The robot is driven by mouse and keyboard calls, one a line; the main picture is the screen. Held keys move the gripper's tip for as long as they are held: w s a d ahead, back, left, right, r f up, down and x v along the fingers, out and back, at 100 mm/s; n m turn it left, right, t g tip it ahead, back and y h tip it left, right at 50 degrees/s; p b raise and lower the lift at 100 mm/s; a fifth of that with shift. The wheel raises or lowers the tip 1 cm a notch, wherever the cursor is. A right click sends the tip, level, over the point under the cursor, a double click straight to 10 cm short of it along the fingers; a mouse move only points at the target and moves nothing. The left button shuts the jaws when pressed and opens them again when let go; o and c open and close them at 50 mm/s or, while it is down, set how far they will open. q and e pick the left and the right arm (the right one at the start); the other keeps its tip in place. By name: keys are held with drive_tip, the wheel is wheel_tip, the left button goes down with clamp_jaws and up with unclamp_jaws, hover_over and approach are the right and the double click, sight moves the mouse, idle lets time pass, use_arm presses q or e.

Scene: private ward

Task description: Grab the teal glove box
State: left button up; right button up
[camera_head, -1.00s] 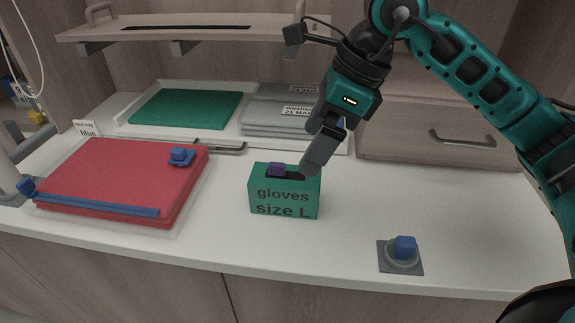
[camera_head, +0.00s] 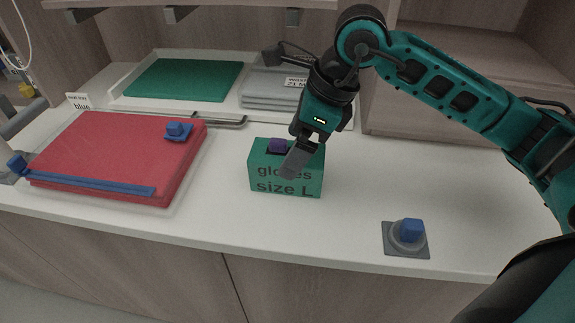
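The teal glove box (camera_head: 263,183), marked "gloves size L", stands on the white counter near the middle, with a purple glove showing in its top opening. My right gripper (camera_head: 294,164) comes in from the upper right and points down at the box, its visible finger overlapping the box's upper front in the picture. Only one finger shows clearly, so I cannot tell how far apart the fingers are or whether they touch the box. My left gripper is not in view.
A blue knob on a grey base (camera_head: 407,236) sits at the front right. A shelf overhangs the back.

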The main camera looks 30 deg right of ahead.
drive_tip(key=shift+x, duration=1.95)
drive_tip(key=shift+s+a, duration=0.1)
drive_tip(key=shift+s, duration=0.05)
drive_tip(key=c, duration=0.6)
drive_tip(key=shift+r, duration=0.1)
drive_tip(key=c, duration=0.7)
